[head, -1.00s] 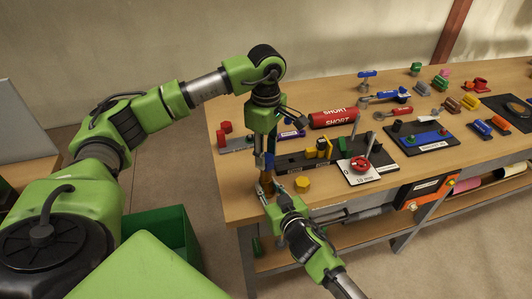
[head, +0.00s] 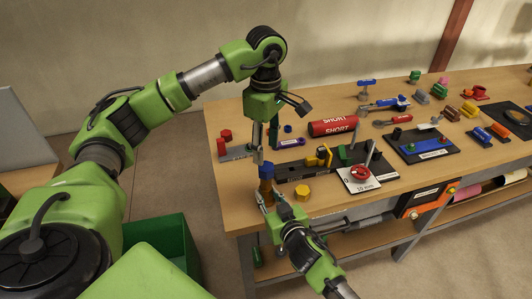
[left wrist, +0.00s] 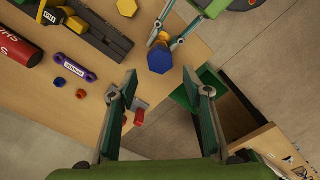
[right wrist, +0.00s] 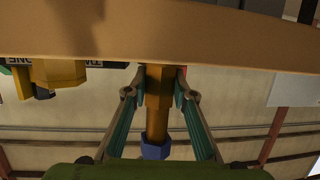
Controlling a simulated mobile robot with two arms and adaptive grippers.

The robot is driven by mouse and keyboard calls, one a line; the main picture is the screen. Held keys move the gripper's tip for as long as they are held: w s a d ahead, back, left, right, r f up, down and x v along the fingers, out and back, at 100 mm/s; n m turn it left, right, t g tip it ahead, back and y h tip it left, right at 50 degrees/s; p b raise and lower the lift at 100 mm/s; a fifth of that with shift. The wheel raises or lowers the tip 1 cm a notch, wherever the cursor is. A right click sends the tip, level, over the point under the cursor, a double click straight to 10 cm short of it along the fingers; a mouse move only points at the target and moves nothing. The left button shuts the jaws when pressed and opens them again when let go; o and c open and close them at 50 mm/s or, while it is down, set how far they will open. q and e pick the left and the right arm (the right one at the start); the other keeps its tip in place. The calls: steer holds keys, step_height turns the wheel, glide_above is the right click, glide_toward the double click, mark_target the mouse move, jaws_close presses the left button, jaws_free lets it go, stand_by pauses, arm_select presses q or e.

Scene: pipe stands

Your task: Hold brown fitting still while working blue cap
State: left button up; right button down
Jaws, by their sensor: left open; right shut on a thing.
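The brown fitting (head: 267,190) stands upright at the table's near left edge, with the blue cap (head: 266,171) on its top end. My right gripper (head: 272,203) is shut on the brown fitting from the front. The right wrist view shows its fingers on both sides of the fitting (right wrist: 158,100), with the cap (right wrist: 155,150) clear of them. My left gripper (head: 266,145) points down above the cap and is open and empty. In the left wrist view the hexagonal cap (left wrist: 161,60) lies beyond the spread fingers (left wrist: 162,95), apart from them.
A yellow hexagonal piece (head: 302,191) is on the table right of the fitting. Behind it are a black rail (head: 295,172) and a stand with a red wheel (head: 360,172). A red cylinder (head: 333,126) lies farther back. A green bin (head: 172,250) is on the floor.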

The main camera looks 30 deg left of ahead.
arm_select(q)
steer(key=shift+r, duration=0.25)
arm_select(e)
steer(key=shift+f, duration=0.15)
arm_select(q)
step_height(320, 180, up, 12)
stand_by(0.5)
steer(key=shift+s+f, duration=0.1)
arm_select(e)
steer(key=c, duration=1.7)
jaws_free()
steer(key=shift+o, duration=0.4)
steer(key=v, duration=1.2)
